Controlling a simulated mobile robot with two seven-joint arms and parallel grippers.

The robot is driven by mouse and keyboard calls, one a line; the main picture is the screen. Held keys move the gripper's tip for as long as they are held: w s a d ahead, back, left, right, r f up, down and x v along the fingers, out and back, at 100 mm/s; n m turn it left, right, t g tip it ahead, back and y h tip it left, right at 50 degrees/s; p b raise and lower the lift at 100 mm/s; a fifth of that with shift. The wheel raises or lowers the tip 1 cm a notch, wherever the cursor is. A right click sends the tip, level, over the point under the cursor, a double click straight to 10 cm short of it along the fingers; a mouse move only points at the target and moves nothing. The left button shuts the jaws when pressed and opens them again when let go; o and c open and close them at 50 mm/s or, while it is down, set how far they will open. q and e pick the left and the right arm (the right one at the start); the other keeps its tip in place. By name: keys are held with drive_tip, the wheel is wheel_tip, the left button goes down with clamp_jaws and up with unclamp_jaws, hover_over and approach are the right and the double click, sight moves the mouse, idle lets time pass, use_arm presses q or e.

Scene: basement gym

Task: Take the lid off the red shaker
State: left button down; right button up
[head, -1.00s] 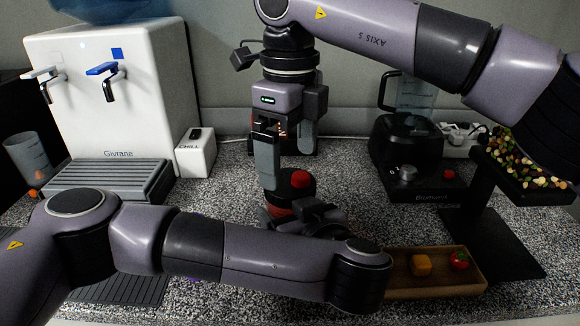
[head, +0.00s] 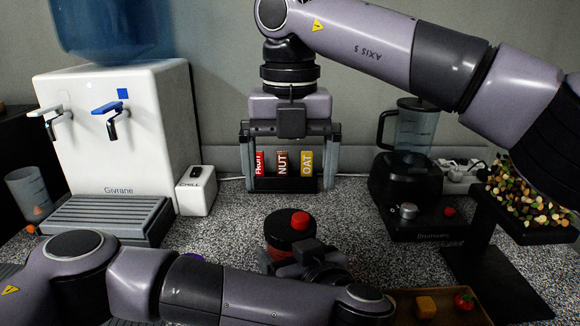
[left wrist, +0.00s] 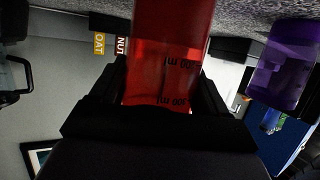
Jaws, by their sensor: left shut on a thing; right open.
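The red shaker stands on the counter at lower centre in the head view, partly hidden behind my left arm. Its black lid (head: 283,232) with a red cap (head: 300,220) is on top. In the left wrist view the shaker's clear red body (left wrist: 170,50) with volume marks fills the space between the fingers. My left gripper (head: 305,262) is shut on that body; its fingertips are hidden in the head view. My right gripper (head: 290,188) is open and empty, pointing down, above and apart from the lid, its two fingers spread left and right.
Bars in a rack (head: 282,163) show between my right fingers. A water dispenser (head: 150,150) and white box (head: 196,190) stand left, a blender (head: 405,175) right. A wooden tray (head: 470,312) lies front right. A purple shaker (left wrist: 285,65) shows in the left wrist view.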

sight(290, 223)
drive_tip(key=shift+f, duration=3.95)
drive_tip(key=c, duration=1.1)
drive_tip(key=shift+o, duration=0.2)
drive_tip(key=n, duration=0.6)
drive_tip(key=shift+n, duration=0.4)
drive_tip(key=n, duration=0.6)
drive_tip(key=shift+r, duration=0.1)
drive_tip(key=o, duration=1.1)
drive_tip(key=shift+c, duration=0.2)
